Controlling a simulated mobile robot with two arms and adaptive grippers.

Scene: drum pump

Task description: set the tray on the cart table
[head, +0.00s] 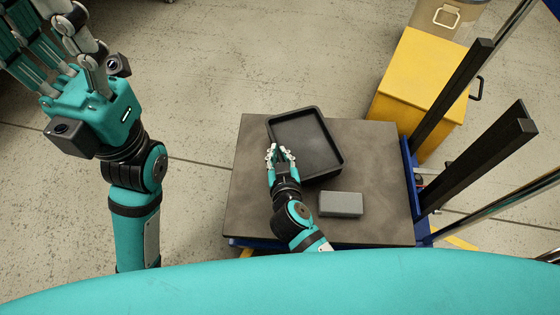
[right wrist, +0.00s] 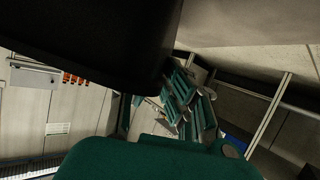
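The black tray (head: 320,140) is a shallow rectangular pan with a raised rim, seen over the back middle of the cart table (head: 250,205), turned at an angle. From above I cannot tell whether it rests flat or is just above the surface. My right gripper (head: 279,152) is at the tray's left rim, with fingertips on both sides of it in the picture; its grip is unclear. A large dark surface (right wrist: 100,45), probably the tray, fills the upper left of the right wrist view. My left gripper (head: 52,35) is raised at the upper left, fingers spread and empty.
A grey block (head: 341,204) lies on the table's front right, close to the tray. Black uprights (head: 485,150) stand along the cart's right side. A yellow box (head: 420,85) stands behind, with a drum (head: 445,20) beyond it. Floor to the left is clear.

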